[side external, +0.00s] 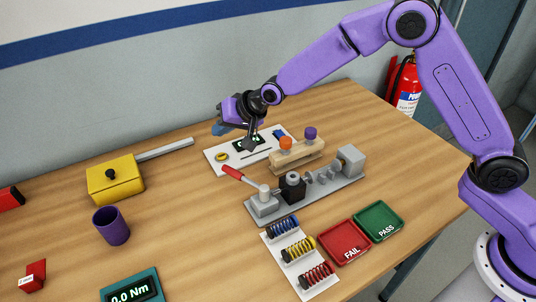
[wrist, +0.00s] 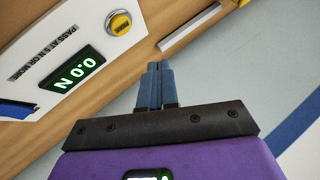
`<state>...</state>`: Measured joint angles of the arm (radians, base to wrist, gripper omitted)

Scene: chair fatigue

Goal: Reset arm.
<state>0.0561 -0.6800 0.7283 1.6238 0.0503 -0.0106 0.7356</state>
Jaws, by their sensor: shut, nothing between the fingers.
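My purple arm reaches over the table from the right. The white force panel also shows there (wrist: 40,35), with a green display (wrist: 77,71) reading 0.0 N and a yellow button (wrist: 118,22).
A grey fixture (side external: 318,198) with a red-handled lever stands mid-table. Nearby are a wooden block with orange and purple knobs (side external: 297,159), a spring rack (side external: 274,259), a red FAIL tray (side external: 345,228), a green PASS tray (side external: 379,205), a purple cup (side external: 111,228) and a yellow torque tool (side external: 115,184).

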